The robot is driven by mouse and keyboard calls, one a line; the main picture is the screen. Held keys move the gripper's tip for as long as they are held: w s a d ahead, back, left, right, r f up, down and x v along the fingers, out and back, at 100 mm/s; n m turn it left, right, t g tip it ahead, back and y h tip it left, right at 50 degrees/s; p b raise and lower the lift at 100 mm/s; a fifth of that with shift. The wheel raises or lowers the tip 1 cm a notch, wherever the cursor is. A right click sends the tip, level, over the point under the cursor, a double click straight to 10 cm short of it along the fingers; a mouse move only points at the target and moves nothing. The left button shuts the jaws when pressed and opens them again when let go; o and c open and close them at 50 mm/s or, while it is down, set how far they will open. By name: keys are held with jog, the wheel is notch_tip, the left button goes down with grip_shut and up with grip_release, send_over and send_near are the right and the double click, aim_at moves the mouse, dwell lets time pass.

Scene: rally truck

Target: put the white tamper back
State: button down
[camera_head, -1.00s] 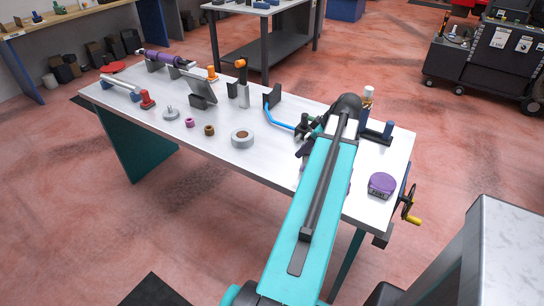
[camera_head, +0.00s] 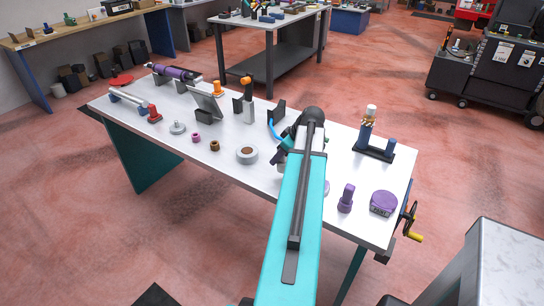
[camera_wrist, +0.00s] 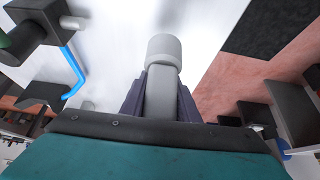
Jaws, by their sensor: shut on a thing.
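The white tamper (camera_wrist: 163,52) shows in the wrist view as a pale, wide round head on a narrower grey body. My gripper (camera_wrist: 160,92) has its two dark purple fingers shut on that body, one on each side. The bench's white top lies behind it in this view. In the head view my own arm hides most of the gripper and the tamper. They are over the middle of the white-topped bench (camera_head: 228,155). I cannot tell which spot is the tamper's own place.
A dark stand with a blue post (camera_head: 366,137) is right of my arm. A purple upright piece (camera_head: 346,198) and a round purple tin (camera_head: 384,203) stand near the right end. A grey tape roll (camera_head: 247,155) lies left of my arm. A bent blue rod (camera_wrist: 74,70) is close to my gripper.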

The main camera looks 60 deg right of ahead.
jog(key=shift+w, duration=0.55)
jog(key=w+p, duration=0.1)
jog(key=w, duration=0.1)
jog(key=shift+w, duration=0.3)
jog(key=shift+f+p, duration=0.65)
jog(key=shift+f, duration=1.1)
jog(key=shift+f, duration=0.1)
jog(key=c, duration=1.4)
grip_release()
jog(key=shift+o, duration=0.2)
